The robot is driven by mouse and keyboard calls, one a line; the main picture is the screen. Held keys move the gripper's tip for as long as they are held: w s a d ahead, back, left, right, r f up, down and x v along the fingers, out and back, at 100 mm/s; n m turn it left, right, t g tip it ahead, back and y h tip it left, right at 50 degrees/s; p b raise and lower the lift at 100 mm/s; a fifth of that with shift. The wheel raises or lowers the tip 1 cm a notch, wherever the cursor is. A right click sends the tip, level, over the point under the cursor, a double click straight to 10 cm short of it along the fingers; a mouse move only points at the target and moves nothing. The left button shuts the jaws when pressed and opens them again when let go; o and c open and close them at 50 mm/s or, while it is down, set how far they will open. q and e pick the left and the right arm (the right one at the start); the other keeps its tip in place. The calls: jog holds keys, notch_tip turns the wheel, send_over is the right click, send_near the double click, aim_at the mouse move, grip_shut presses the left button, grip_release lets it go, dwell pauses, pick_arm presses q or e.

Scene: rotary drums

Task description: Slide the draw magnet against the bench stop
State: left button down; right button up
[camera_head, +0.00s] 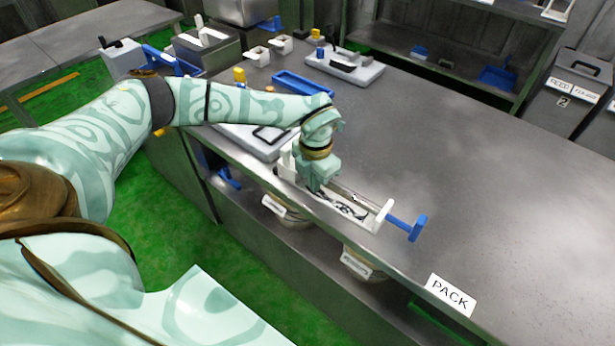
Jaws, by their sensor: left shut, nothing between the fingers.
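A blue T-shaped handle on a rod (417,228) sticks out past the right end of a narrow channel fixture (345,203) at the bench's front edge. It looks like the draw magnet, but I cannot be sure. A white upright block (380,215) stands at the fixture's right end, with the rod beside it; I cannot tell whether this is the bench stop. My left gripper (318,188) points down over the left part of the fixture, shut and empty. Its hand hides part of the channel, and contact is unclear. My right gripper is not in view.
The grey bench (480,185) is clear to the right, with a PACK label (451,295) on its front edge. A blue tray (300,84), a pale board (256,140) and a grey device (344,68) lie farther back. Round containers (287,211) sit below the edge.

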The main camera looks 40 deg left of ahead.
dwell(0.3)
pick_arm(q)
jog(key=shift+w+d, duration=0.2)
jog(key=shift+w, duration=0.7)
